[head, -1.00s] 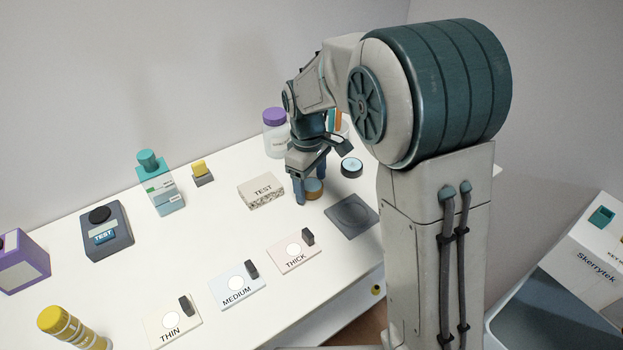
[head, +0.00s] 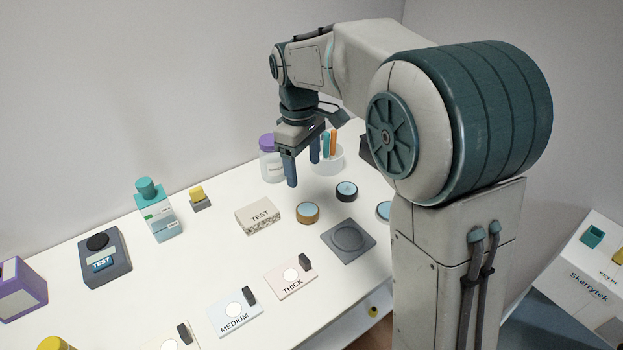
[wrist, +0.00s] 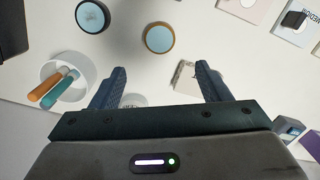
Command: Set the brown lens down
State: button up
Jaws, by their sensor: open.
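The brown lens (head: 308,212), a round brown rim with a pale blue top, lies flat on the white table between the TEST block and the grey square pad. It also shows in the wrist view (wrist: 159,38), beyond the fingertips and apart from them. My gripper (head: 303,172) is open and empty, raised above the table behind the lens. In the wrist view my gripper (wrist: 162,80) shows its two fingers spread, with bare table between their tips.
A dark-rimmed lens (head: 346,191) lies right of the brown one, and another lens (head: 384,210) is partly hidden by my arm. The TEST block (head: 257,215), grey pad (head: 348,241), THICK card (head: 291,281), purple-lidded jar (head: 270,160) and white marker cup (head: 328,160) stand around.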

jog(key=shift+d+r, duration=0.1)
jog(key=shift+r, duration=0.1)
jog(key=s+d+f+m+t, duration=0.1)
jog(key=s+d+f+m, duration=0.1)
jog(key=s+d+m, duration=0.3)
jog(key=s+d+f+m+t, duration=0.1)
jog(key=s+d+m, duration=0.5)
jog(key=s, duration=0.8)
jog(key=d+f, duration=0.1)
jog(key=d, duration=0.2)
jog(key=shift+s+t+y, duration=0.3)
jog(key=shift+y, duration=0.1)
jog(key=shift+d, duration=0.15)
